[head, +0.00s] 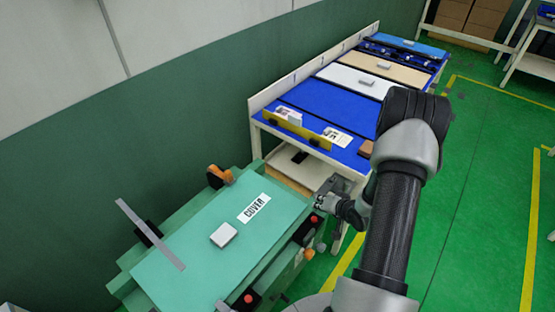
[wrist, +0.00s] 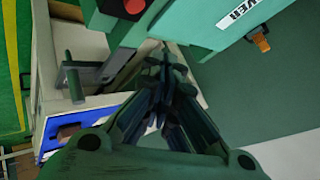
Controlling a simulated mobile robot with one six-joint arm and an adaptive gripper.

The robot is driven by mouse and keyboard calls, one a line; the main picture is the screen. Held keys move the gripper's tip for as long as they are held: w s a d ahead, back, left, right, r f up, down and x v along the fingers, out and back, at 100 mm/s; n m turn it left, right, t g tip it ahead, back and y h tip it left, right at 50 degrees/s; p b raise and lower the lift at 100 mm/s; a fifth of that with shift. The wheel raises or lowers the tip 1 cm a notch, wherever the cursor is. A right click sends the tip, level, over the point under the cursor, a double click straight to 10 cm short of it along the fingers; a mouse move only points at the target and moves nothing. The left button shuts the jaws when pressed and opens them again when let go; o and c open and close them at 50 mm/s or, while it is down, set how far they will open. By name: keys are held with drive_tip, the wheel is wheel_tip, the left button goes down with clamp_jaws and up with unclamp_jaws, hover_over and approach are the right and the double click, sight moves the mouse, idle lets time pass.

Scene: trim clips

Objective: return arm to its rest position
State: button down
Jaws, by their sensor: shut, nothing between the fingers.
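My arm reaches forward on the right side of the head view and bends down at its dark elbow. My gripper (head: 321,202) is at the right edge of the green machine (head: 190,262), beside the cover plate marked COVER. In the wrist view my gripper (wrist: 170,62) has its fingers together with nothing seen between them. The machine's side and a red button (wrist: 134,6) show close to the fingers there. A small white block (head: 223,234) lies on the cover plate, apart from my gripper.
A long table (head: 352,104) with blue, white and tan panels stands behind the machine, along the green wall. A yellow bar (head: 296,131) stands on its near end. Red and orange knobs (head: 309,254) stick out on the machine's right side. Green floor (head: 480,190) is clear at right.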

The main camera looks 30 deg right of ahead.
drive_tip(key=shift+r, duration=0.1)
drive_tip(key=a+r+n+g+h, duration=0.15)
drive_tip(key=a+r, duration=0.25)
drive_tip(key=r, duration=0.9)
drive_tip(key=a+r+n+g+h, duration=0.1)
drive_tip(key=a+r+n, duration=0.25)
drive_tip(key=r, duration=0.95)
drive_tip(key=s+a+r+n+g+y, duration=0.1)
drive_tip(key=s+a+r, duration=0.4)
drive_tip(key=s+a, duration=0.5)
drive_tip(key=s+a+r+n+g+y, duration=0.1)
drive_tip(key=s+a+r, duration=0.4)
drive_tip(key=s+a, duration=0.5)
drive_tip(key=shift+a+r+n+y, duration=0.2)
drive_tip(key=shift+n+y, duration=0.25)
drive_tip(key=shift+n, duration=0.75)
